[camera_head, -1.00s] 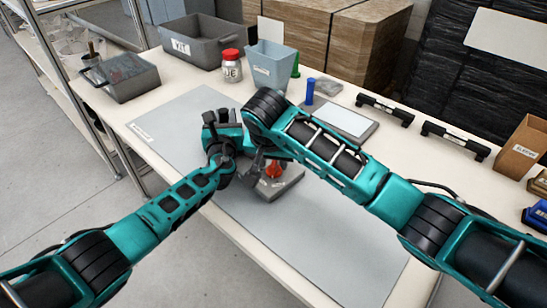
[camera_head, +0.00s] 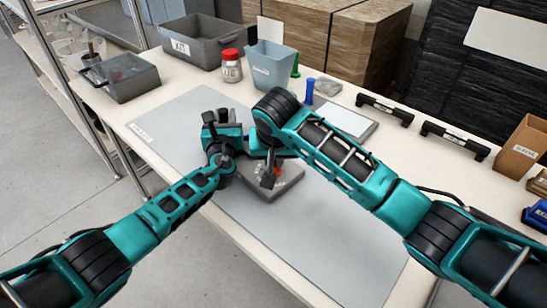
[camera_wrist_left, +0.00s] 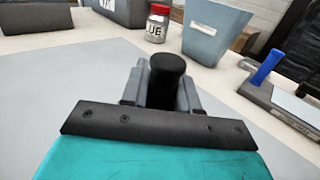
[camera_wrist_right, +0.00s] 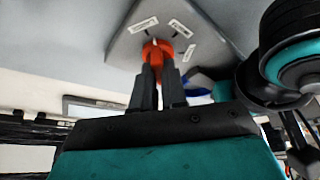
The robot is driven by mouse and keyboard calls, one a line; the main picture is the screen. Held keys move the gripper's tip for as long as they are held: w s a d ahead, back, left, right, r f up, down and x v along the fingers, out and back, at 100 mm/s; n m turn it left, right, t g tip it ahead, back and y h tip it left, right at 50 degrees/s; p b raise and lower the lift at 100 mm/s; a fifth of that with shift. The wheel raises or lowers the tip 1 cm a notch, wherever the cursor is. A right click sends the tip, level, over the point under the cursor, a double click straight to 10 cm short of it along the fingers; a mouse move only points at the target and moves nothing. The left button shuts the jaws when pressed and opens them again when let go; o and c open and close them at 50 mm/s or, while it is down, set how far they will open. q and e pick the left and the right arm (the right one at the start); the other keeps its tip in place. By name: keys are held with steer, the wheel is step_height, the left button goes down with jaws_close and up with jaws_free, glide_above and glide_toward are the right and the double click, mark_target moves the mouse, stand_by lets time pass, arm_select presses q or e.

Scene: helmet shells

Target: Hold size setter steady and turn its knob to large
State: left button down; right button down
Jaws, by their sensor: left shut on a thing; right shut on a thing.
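The size setter (camera_head: 287,183) is a grey block on the mat, with an orange knob (camera_wrist_right: 158,50) and white labels around the knob. My left gripper (camera_wrist_left: 162,90) is shut on a black upright post (camera_wrist_left: 168,68), which stands between its fingers. In the head view my left gripper (camera_head: 224,122) is behind and left of the grey block; whether the post joins the block is hidden. My right gripper (camera_wrist_right: 158,80) is shut on the orange knob from above, and in the head view its fingers (camera_head: 268,180) cover most of the knob. The label text is too small to read.
A grey mat (camera_head: 330,240) covers the table's front and is clear on the right. Behind stand a grey bin (camera_head: 205,45), a red-capped jar (camera_head: 231,70), a blue bin (camera_head: 268,70) and a blue peg (camera_head: 309,92). Two black handles (camera_head: 455,140) lie at the right.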

arm_select(q)
steer(key=shift+d, duration=0.1)
arm_select(e)
steer(key=shift+n+y, duration=0.5)
steer(key=shift+n, duration=0.6)
steer(key=c, duration=1.2)
jaws_free()
steer(key=shift+o, duration=0.2)
steer(key=shift+r, duration=0.15)
steer(key=v, duration=1.2)
arm_select(q)
steer(key=c, duration=0.8)
jaws_free()
